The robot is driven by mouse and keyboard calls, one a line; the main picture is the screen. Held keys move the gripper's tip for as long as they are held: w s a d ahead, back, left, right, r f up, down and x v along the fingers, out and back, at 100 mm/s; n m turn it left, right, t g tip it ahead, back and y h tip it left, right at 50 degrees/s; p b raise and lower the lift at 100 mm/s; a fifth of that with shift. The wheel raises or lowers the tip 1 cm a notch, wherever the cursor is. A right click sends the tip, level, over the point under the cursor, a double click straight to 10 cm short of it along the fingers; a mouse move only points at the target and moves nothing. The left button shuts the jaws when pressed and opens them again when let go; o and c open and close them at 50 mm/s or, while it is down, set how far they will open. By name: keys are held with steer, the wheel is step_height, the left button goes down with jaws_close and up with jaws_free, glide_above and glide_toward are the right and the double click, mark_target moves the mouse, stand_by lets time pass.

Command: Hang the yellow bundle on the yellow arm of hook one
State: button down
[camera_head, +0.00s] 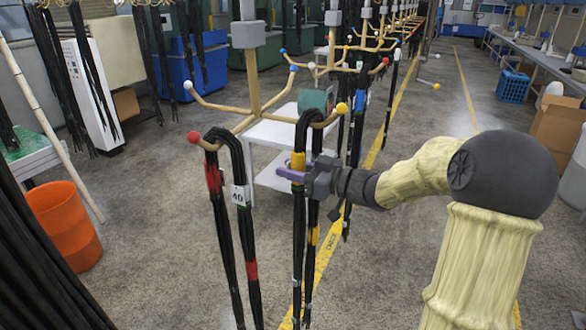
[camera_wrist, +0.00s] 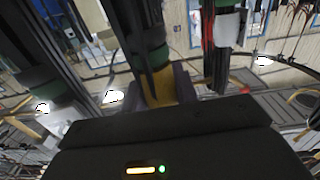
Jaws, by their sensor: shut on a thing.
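The yellow bundle, black hoses with yellow bands (camera_head: 298,162), hangs upright in my gripper (camera_head: 297,177). In the wrist view, the yellow band (camera_wrist: 160,88) lies between the fingers. The top loop of the bundle is at the yellow-tipped arm (camera_head: 342,108) of the nearest hook (camera_head: 250,60), just left of the yellow ball. The loop appears to pass over this arm; I cannot tell whether it rests on it.
A red-banded bundle (camera_head: 251,271) with a white tag hangs on the red-tipped arm (camera_head: 193,138), to the left. A white table (camera_head: 270,133) stands behind. More hooks line up beyond. An orange bin (camera_head: 66,226) stands left.

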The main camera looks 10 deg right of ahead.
steer(key=shift+r, duration=0.1)
stand_by(0.3)
steer(key=c, duration=1)
jaws_free()
steer(key=shift+s, duration=0.1)
steer(key=b+v, duration=0.4)
steer(key=v, duration=1.3)
steer(key=shift+d+b, duration=0.15)
steer(key=shift+b, duration=0.25)
